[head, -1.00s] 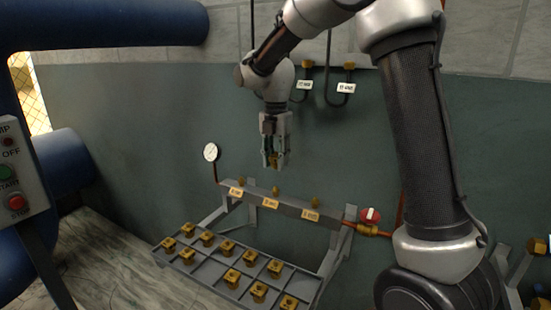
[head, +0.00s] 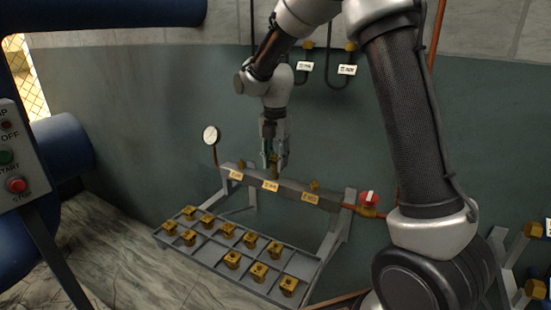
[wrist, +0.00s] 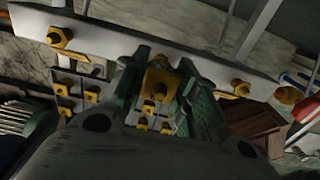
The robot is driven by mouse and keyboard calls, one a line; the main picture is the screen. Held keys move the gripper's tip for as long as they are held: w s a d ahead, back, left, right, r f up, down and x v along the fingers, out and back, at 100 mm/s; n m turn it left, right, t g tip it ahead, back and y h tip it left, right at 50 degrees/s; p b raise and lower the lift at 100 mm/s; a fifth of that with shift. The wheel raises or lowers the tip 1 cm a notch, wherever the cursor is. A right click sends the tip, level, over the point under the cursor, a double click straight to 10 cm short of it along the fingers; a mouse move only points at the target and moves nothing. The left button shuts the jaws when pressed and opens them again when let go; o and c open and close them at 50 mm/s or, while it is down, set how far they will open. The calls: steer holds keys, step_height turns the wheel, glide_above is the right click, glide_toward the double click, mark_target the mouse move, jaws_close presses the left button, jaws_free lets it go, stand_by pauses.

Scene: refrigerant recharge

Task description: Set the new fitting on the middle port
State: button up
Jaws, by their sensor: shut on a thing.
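The grey manifold bar (head: 290,190) carries three brass ports above a sloping rack. My gripper (head: 275,164) points down over the middle of the bar and is shut on the new brass fitting (wrist: 160,80), seen between its green fingers in the wrist view. The fitting is just above or at the middle port; the fingers and fitting hide that port, and I cannot tell whether they touch. The left port (wrist: 58,37) and right port (head: 314,185) stand clear on either side. A yellow label (head: 270,186) sits below the middle port.
The rack tray (head: 205,262) holds several brass fittings in compartments. A gauge (head: 211,135) stands at the bar's left end, a red-handled valve (head: 369,198) at its right. A control box (head: 15,160) stands at far left.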

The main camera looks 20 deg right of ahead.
steer(key=shift+f, duration=0.6)
stand_by(0.8)
steer(key=o, duration=1.2)
steer(key=shift+f, duration=0.1)
steer(key=shift+c, duration=0.2)
step_height(320, 180, up, 12)
step_height(320, 180, up, 6)
stand_by(0.4)
